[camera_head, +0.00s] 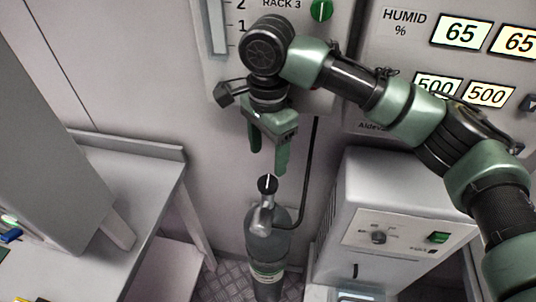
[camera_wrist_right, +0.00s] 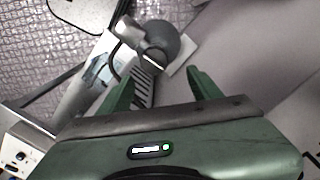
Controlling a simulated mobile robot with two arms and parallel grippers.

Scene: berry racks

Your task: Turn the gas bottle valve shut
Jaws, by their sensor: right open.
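The gas bottle (camera_head: 268,268) stands upright on the floor against the back wall, dark grey with a pale label band. On its top is a silver valve body (camera_head: 262,217) with a black round knob (camera_head: 267,184) bearing a white line. My right gripper (camera_head: 268,161) is green, open and empty, pointing down just above the knob and apart from it. In the right wrist view, the knob (camera_wrist_right: 155,57) and the grey bottle shoulder (camera_wrist_right: 168,43) show beyond and between the open fingers (camera_wrist_right: 160,80). My left gripper is not in view.
A black hose (camera_head: 309,175) runs down the wall beside the bottle. A white cabinet (camera_head: 400,205) with a dial and green switch stands close on the right. A grey table (camera_head: 150,175) stands on the left. Wall panels (camera_head: 375,100) with displays and a green knob are behind my arm.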

